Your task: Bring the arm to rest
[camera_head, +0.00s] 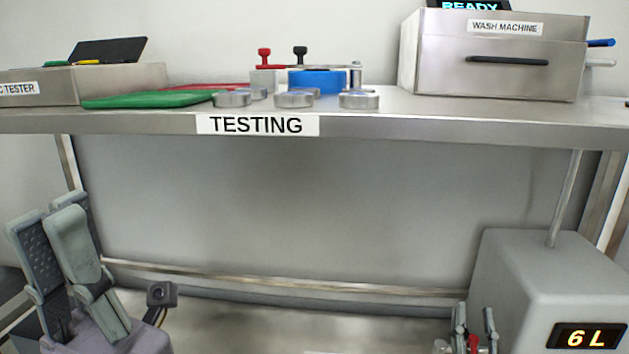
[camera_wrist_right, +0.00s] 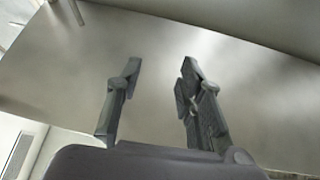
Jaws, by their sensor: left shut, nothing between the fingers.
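My left gripper (camera_head: 48,226) is at the lower left of the head view, in front of and below the bench top. Its grey fingers point up, are close together and hold nothing. My right gripper (camera_wrist_right: 162,75) shows in the right wrist view, with its two dark fingers apart and nothing between them. A plain grey metal surface (camera_wrist_right: 75,60) lies behind those fingers.
The TESTING bench (camera_head: 380,126) spans the view. A grey unit marked 6 L (camera_head: 540,280) stands lower right.

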